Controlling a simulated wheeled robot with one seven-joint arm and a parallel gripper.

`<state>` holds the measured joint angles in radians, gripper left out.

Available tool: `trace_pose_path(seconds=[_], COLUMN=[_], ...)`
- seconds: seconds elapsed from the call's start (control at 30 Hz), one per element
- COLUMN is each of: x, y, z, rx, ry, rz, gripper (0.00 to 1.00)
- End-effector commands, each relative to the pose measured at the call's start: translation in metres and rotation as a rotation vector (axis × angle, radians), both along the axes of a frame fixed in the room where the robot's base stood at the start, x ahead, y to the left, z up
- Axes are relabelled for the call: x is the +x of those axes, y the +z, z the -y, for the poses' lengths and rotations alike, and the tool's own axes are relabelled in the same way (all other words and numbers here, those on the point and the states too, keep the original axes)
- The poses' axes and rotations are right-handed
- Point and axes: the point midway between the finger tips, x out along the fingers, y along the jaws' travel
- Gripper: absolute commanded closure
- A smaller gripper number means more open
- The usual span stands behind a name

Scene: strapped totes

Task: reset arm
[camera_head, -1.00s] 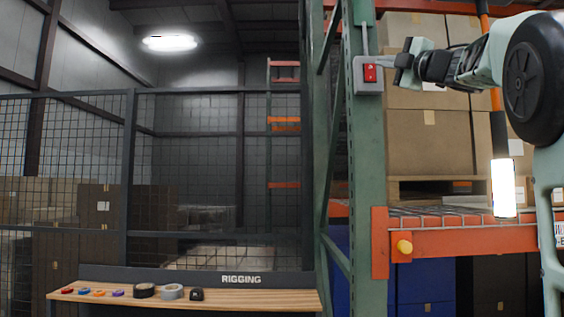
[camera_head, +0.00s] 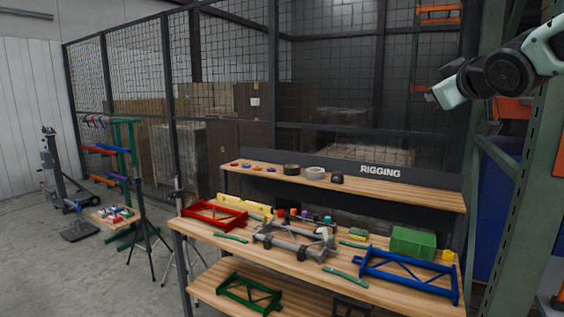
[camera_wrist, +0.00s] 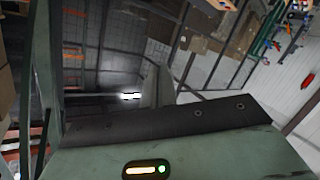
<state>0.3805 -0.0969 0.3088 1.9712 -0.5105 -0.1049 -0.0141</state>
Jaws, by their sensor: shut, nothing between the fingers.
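My gripper (camera_head: 440,95) is at the upper right of the head view, held up in the air in front of the green rack post. It is shut and holds nothing. My arm reaches in from the right edge, bent, well above the bench. In the wrist view the gripper's dark edge and pale green body fill the lower part, and the room appears strongly tilted.
A wooden bench (camera_head: 205,236) carries red, grey and blue frames and a green box (camera_head: 413,243). The rigging shelf (camera_head: 425,195) stands behind it. A green rack post (camera_head: 525,170) is close on the right. Tripods and open floor lie left.

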Motion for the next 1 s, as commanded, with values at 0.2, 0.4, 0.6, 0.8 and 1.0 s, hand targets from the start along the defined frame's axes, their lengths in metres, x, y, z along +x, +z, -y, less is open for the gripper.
trace_pose_path(seconds=[0.2,0.4,0.6,0.8,1.0], x=[-0.045,-0.122,-0.229,-0.325,-0.366], y=[-0.130,-0.234,-0.322,-0.376,-0.392], z=[-0.094,-0.161,-0.201,-0.208,-0.204], rx=[0.107,0.133,0.093,0.015,-0.027], ry=[0.074,0.130,0.168,0.179,0.174], rz=[-0.324,-0.642,-0.972,-1.236,-1.346], gripper=[1.00,1.00,1.00,1.00,1.00])
